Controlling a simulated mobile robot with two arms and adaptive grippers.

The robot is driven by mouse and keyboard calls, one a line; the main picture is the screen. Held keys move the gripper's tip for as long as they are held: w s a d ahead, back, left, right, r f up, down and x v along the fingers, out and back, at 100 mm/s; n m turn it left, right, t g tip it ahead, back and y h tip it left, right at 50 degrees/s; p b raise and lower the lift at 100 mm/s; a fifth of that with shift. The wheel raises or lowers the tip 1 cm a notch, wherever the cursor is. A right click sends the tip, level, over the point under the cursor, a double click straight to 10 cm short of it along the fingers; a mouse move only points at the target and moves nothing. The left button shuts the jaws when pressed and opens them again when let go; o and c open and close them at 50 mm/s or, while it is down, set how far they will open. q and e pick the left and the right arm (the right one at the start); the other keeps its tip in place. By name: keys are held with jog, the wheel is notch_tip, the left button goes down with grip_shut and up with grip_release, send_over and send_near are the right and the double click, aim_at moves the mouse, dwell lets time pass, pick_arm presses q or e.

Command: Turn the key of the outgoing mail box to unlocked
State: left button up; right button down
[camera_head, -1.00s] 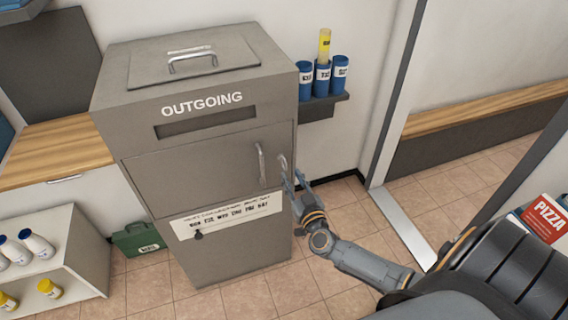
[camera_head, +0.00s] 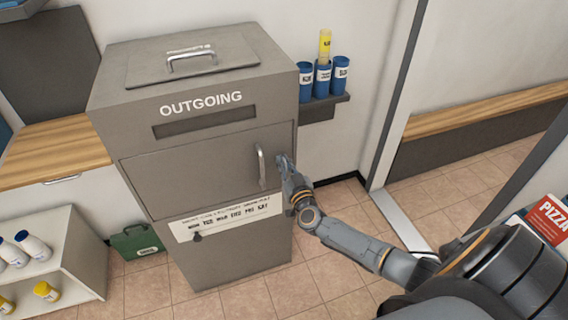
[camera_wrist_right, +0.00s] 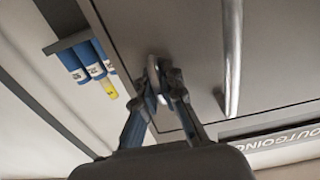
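The grey outgoing mail box (camera_head: 220,178) stands upright, with "OUTGOING" above its slot and its front door shut. It also shows rotated in the wrist view (camera_wrist_right: 195,35). The key (camera_wrist_right: 153,66) is a small light metal piece near the door's edge, beside the vertical handle (camera_wrist_right: 232,55). My right gripper (camera_wrist_right: 161,76) has its fingertips drawn together around the key and looks shut on it. In the head view, the right gripper (camera_head: 283,165) is at the door's right edge and mostly covers the key. My left gripper is not in view.
Blue tubes, one with a yellow roll (camera_head: 325,45), stand on a small shelf (camera_head: 325,104) right of the box. A green case (camera_head: 137,240) and a white shelf with bottles (camera_head: 75,240) are at left.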

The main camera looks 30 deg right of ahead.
dwell(0.4)
jog(key=m, duration=0.4)
jog(key=shift+p, duration=0.35)
jog(key=m, duration=0.4)
jog(key=shift+d+f+m, duration=0.15)
jog(key=shift+m, duration=0.15)
jog(key=m+b, duration=0.1)
jog(key=m, duration=0.3)
jog(key=shift+s+f+b, duration=0.1)
jog(key=shift+b, duration=0.25)
jog(key=m+b, duration=0.1)
jog(key=m, duration=0.4)
jog(key=shift+d, duration=0.1)
jog(key=shift+m, duration=0.3)
